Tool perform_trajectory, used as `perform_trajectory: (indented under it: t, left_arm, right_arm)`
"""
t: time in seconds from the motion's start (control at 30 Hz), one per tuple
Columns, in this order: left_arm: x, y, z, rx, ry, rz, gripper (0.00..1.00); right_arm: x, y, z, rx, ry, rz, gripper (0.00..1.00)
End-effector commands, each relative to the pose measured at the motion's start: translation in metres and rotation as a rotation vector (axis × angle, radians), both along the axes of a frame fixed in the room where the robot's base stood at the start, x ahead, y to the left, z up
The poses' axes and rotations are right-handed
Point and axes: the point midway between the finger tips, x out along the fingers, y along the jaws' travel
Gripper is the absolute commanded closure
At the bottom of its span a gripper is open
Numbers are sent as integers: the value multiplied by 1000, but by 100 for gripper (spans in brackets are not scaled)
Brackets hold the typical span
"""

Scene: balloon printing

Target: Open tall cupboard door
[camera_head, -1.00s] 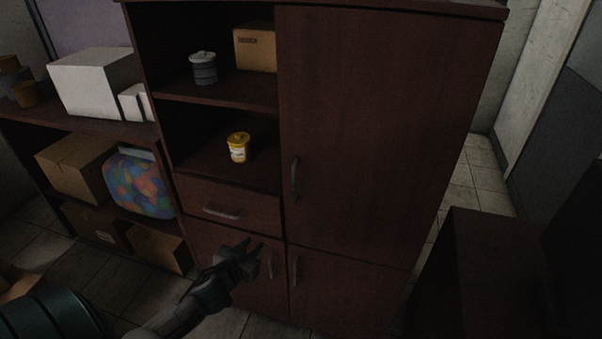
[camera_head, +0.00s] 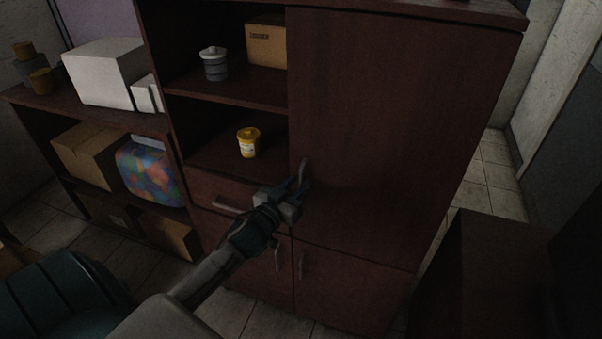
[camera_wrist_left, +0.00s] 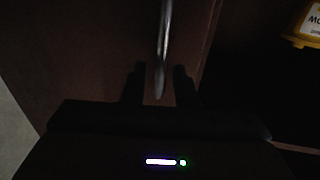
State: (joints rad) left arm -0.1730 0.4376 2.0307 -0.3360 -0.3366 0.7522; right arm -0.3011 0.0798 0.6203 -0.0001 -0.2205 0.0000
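The tall cupboard door (camera_head: 400,120) is dark brown and closed, on the right side of the cupboard. Its vertical handle (camera_head: 303,172) is at the door's left edge, its lower part hidden by my gripper. My left gripper (camera_head: 302,186) is at the lower part of this handle. In the left wrist view the handle (camera_wrist_left: 163,50) comes down between the two dark fingers (camera_wrist_left: 159,84). The fingers are apart, with a gap on each side of the handle. My right gripper is not in view.
Left of the door are open shelves with a yellow jar (camera_head: 248,142), a grey canister (camera_head: 214,64) and a cardboard box (camera_head: 266,46). A drawer and lower doors (camera_head: 350,290) are below. A dark cabinet (camera_head: 485,270) stands at the right. A low shelf with boxes is at the left.

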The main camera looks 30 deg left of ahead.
Motion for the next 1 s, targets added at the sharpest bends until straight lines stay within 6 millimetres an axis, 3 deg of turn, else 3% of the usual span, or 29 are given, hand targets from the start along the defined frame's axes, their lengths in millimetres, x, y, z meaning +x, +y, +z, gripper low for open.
perform_trajectory:
  t: [0.2,0.53,0.7,1.0]
  left_arm:
    - [23,1,1,-1,0,0,73]
    - [26,1,-1,1,0,0,73]
    - [26,1,-1,1,0,0,100]
    - [27,0,-2,0,0,8,100]
  right_arm:
    - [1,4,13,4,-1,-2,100]
    - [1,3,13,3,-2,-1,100]
    - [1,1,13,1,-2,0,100]
    - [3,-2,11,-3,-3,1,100]
